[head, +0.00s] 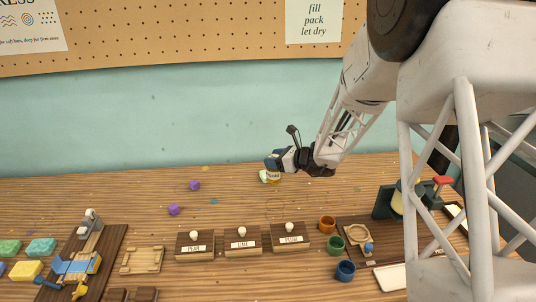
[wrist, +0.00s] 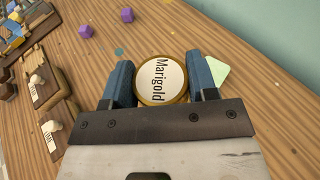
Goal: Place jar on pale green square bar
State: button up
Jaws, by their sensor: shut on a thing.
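The jar (wrist: 160,78), with a round cream lid reading "Marigold" and a gold rim, is between the two blue fingers of my gripper (wrist: 162,84) in the wrist view. My gripper is shut on it. In the head view my gripper (head: 273,165) is near the back of the table, with the jar (head: 273,180) partly showing below it. The pale green square bar (wrist: 216,72) lies on the table just right of the right finger, partly hidden by it. In the head view the bar (head: 263,176) shows just left of the jar. I cannot tell the jar's height above the table.
Two purple cubes (head: 194,185) (head: 173,209) lie on the table to the left. Three labelled wooden boxes with white knobs (head: 242,244) stand in front. The table around the bar is mostly clear, with the wall behind.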

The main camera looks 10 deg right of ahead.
jog(key=w+f, duration=0.1)
jog(key=w, duration=1)
jog(key=shift+w+a, duration=0.35)
jog(key=shift+a, duration=0.05)
jog(key=shift+f, duration=1.8)
jog(key=shift+f, duration=0.1)
jog(key=o, duration=1.1)
jog(key=v, duration=1.2)
